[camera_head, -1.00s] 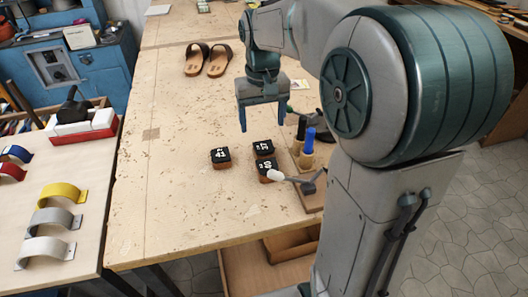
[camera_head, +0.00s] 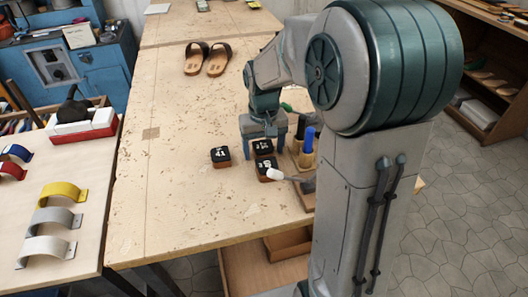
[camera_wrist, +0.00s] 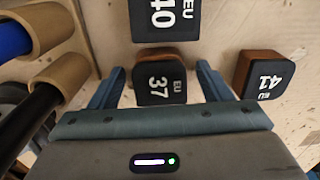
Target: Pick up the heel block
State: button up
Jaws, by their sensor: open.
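Three heel blocks with black tops, brown sides and white size numbers sit on the workbench. The block marked 37 (camera_head: 263,148) is under my gripper (camera_head: 264,137). In the wrist view, the 37 block (camera_wrist: 160,86) lies between the two blue-grey fingers of my gripper (camera_wrist: 158,78), with a gap on each side. My gripper is open and holds nothing. The block marked 40 (camera_head: 268,170) is just nearer the bench front; it also shows in the wrist view (camera_wrist: 162,18). The block marked 41 (camera_head: 220,157) stands to the left, and in the wrist view (camera_wrist: 268,76) at right.
Wooden holders with blue and black-handled tools (camera_head: 303,150) stand close to the right of the blocks. Sandals (camera_head: 207,60) rest farther back. The bench's left side is clear.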

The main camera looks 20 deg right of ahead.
jog(key=c, duration=1.2)
jog(key=shift+o, duration=0.2)
jog(key=shift+r, duration=0.15)
